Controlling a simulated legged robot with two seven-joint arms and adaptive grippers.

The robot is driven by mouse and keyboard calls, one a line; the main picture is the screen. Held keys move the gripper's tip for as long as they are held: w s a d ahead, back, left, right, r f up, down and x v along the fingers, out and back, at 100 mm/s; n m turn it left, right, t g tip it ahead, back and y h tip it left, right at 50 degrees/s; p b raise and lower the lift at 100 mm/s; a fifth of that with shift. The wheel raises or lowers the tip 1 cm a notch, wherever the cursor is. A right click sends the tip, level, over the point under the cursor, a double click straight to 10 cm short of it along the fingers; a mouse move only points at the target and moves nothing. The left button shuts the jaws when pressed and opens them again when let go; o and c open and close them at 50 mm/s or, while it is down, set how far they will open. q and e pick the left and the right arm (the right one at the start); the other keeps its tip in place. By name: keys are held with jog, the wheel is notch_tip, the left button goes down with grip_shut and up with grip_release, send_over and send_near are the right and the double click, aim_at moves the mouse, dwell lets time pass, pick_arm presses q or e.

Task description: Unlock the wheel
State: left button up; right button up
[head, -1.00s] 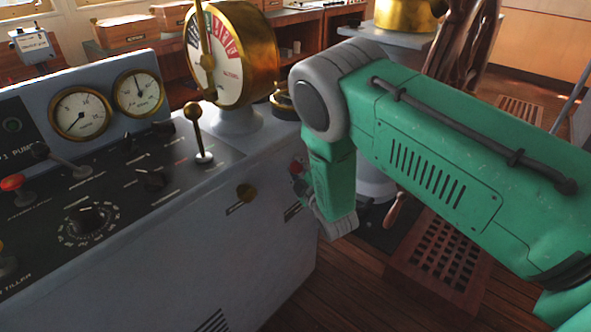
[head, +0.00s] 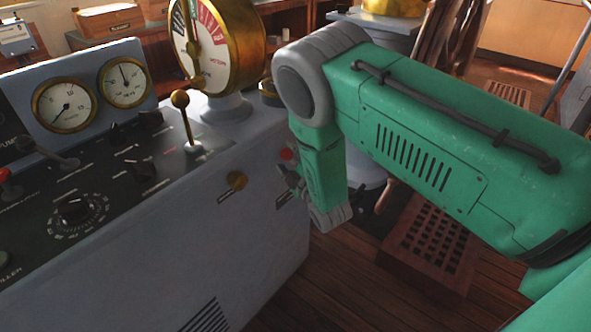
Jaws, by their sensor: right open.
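The ship's wheel (head: 455,45), dark brown wood with spokes, stands at the top right, partly hidden by my green right arm and cut by the top edge. On the grey console side a brass knob (head: 237,180) sits at a slanted slot. Farther right is a small red knob (head: 287,154), with a second dark slot below it. My right gripper (head: 288,180) is open at the console's right side, just below the red knob. My forearm and wrist partly hide it; I cannot tell whether it touches the knob. My left gripper is out of view.
The grey console (head: 200,250) fills the left, with gauges, a dial and a brass-tipped lever (head: 187,120). A brass telegraph (head: 215,45) stands on its far corner. A wooden grating (head: 430,245) lies on the plank floor, which is clear at bottom centre.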

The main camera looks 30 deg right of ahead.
jog(key=s, duration=1.1)
jog(key=shift+a, duration=0.3)
jog(key=shift+w, duration=0.1)
jog(key=s+d+f+m+g, duration=0.1)
jog(key=s+f+m+g, duration=0.6)
jog(key=s+f+g, duration=0.5)
jog(key=s+a+f+m+g, duration=0.1)
jog(key=s+m+g, duration=0.1)
jog(key=s, duration=0.8)
jog(key=s+a+f+m+g, duration=0.1)
jog(key=s+f+m+g, duration=0.1)
jog(key=s, duration=0.7)
jog(key=shift+s+a+m+g+y, duration=0.35)
jog(key=shift+m+g, duration=0.15)
jog(key=shift+g, duration=0.1)
